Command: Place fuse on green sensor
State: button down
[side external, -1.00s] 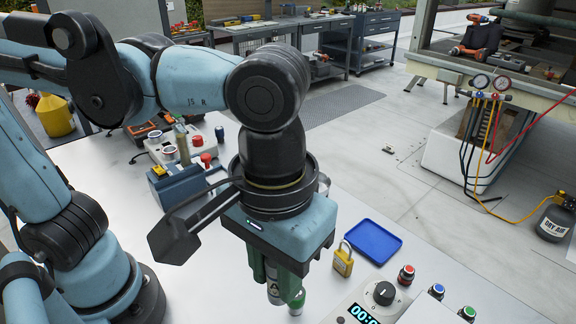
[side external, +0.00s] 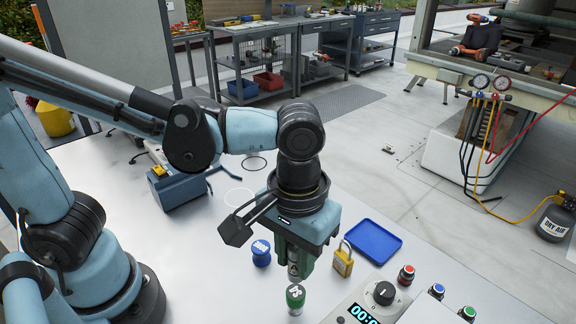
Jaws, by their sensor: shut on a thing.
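My gripper (side external: 293,268) has green fingers and points down, shut on a small grey cylinder that I take for the fuse (side external: 293,271). The fingers hide most of the fuse, and only its lower end shows. The green sensor (side external: 295,297) is a short upright cylinder with a green top bearing a white mark. It stands on the table just below the fuse in the picture. The fuse appears apart from it; I cannot tell whether it is directly above or behind it.
A blue-topped cylinder (side external: 261,253) stands left of my gripper. A yellow padlock (side external: 343,260) and blue tray (side external: 373,241) are close on the right. A control box with a dial (side external: 380,294) and push buttons is at front right. A blue box (side external: 180,190) stands at left.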

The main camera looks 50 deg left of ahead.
aim_at(296, 272)
jog(key=shift+w+f, duration=0.1)
jog(key=shift+f, duration=2)
jog(key=shift+f, duration=0.15)
jog(key=c, duration=0.9)
grip_release()
notch_tip(296, 272, up, 12)
jog(key=shift+a+r, duration=0.1)
jog(key=w+a+f+m+t, duration=0.1)
jog(key=w+a+f+t, duration=0.1)
jog(key=a, duration=0.7)
jog(key=w+a+f+m+t, duration=0.1)
jog(key=w+a+f+t, duration=0.2)
jog(key=a, duration=0.6)
jog(key=shift+a+f+t, duration=0.25)
jog(key=shift+f+t, duration=0.1)
jog(key=shift+t, duration=0.75)
